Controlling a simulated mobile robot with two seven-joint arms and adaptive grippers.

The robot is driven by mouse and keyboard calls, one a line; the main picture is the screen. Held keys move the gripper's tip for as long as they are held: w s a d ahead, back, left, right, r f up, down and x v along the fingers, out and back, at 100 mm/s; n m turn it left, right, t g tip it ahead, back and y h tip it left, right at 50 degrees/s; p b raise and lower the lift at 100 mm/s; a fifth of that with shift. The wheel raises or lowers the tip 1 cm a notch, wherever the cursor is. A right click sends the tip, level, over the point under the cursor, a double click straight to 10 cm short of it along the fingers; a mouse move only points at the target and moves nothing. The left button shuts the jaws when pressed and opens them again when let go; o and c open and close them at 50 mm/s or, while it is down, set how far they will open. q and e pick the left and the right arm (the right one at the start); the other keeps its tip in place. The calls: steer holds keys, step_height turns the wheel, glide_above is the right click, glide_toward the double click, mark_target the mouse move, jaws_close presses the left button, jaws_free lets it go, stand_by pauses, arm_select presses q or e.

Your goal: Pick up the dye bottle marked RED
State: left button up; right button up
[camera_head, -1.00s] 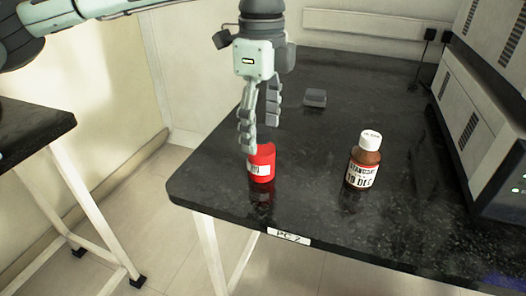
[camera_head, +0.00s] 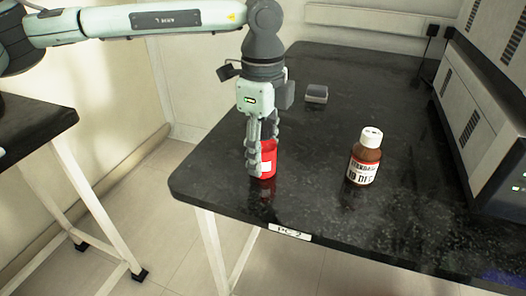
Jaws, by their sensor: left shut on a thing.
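The red bottle (camera_head: 269,165) with a white label stands upright near the front left edge of the black bench (camera_head: 310,210). My left gripper (camera_head: 261,158) comes down on it from above, with its fingers shut around the bottle. The fingers cover the left part of the bottle and much of its label, so I cannot read the marking. The bottle's base appears to be at the bench top. My right gripper is not in view.
A brown bottle (camera_head: 364,158) with a white cap and a printed label stands to the right. A small grey block (camera_head: 316,94) lies farther back. Grey equipment (camera_head: 480,130) stands along the right side. Another black bench (camera_head: 35,130) is at the left, across a gap.

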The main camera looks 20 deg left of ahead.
arm_select(q)
steer(key=c, duration=0.5)
